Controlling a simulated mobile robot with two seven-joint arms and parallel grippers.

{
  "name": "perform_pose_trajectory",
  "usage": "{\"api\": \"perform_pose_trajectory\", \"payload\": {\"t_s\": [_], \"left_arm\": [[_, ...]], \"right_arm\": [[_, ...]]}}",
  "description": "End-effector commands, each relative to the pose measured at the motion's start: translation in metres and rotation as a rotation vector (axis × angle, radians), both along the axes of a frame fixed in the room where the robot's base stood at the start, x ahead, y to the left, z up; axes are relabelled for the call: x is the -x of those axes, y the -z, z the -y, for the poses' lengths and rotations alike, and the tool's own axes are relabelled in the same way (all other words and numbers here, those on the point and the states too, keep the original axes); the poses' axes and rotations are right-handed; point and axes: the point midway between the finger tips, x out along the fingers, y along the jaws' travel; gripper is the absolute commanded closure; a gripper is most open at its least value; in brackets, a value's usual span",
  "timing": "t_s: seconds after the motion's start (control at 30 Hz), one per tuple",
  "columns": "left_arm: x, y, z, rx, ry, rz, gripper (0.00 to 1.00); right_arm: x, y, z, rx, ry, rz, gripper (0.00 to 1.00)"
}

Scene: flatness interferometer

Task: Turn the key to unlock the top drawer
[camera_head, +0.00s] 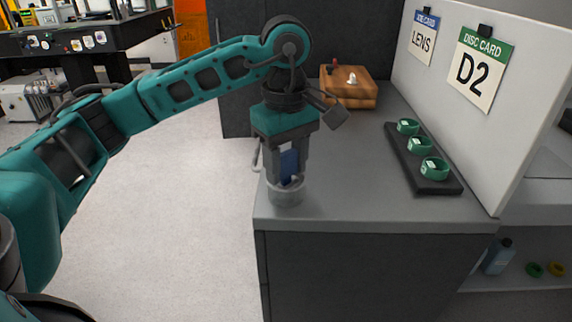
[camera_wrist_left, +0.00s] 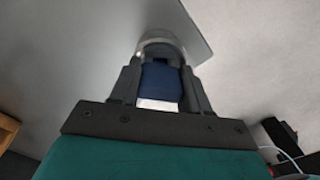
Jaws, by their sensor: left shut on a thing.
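My left gripper (camera_head: 287,184) points down over the near left corner of the grey counter. It is shut on a blue piece (camera_head: 290,162) with a white patch, which also shows between the fingers in the left wrist view (camera_wrist_left: 160,82). A pale, see-through round cup or ring (camera_head: 286,194) surrounds the fingertips at the counter corner; whether it is joined to the blue piece I cannot tell. It also shows in the left wrist view (camera_wrist_left: 161,46). I cannot make out a key, keyhole or drawer. My right gripper is not in view.
The grey counter (camera_head: 335,205) is clear beside the gripper. A dark tray (camera_head: 440,186) holds green rings along the white panel (camera_head: 480,155) with its LENS and D2 cards. A wooden box (camera_head: 350,93) with small knobs stands at the back. Open floor (camera_head: 190,200) lies left.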

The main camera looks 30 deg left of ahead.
Motion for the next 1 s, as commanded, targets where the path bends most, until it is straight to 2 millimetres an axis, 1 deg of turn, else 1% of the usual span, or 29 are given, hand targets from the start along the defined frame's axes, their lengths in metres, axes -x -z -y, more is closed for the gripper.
{"api": "perform_pose_trajectory", "payload": {"t_s": [0.27, 0.37, 0.5, 0.6, 0.9, 1.0], "left_arm": [[0.0, 0.0, 0.0, 0.0, 0.011, 0.0, 0.89], [0.0, 0.001, 0.0, 0.0, 0.078, 0.001, 0.89], [0.0, 0.001, 0.0, -0.001, 0.222, 0.002, 0.89], [0.0, 0.001, 0.0, 0.0, 0.285, 0.001, 0.89], [0.0, 0.0, 0.0, 0.001, 0.303, -0.001, 0.89], [0.0, 0.001, 0.0, 0.001, 0.359, 0.0, 0.89]], "right_arm": [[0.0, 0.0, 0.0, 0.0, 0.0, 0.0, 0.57], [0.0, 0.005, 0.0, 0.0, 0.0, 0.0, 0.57], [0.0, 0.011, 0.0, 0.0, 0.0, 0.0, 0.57], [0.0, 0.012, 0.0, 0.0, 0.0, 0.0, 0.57], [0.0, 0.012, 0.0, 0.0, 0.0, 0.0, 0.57], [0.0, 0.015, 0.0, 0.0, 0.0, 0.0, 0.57]]}}
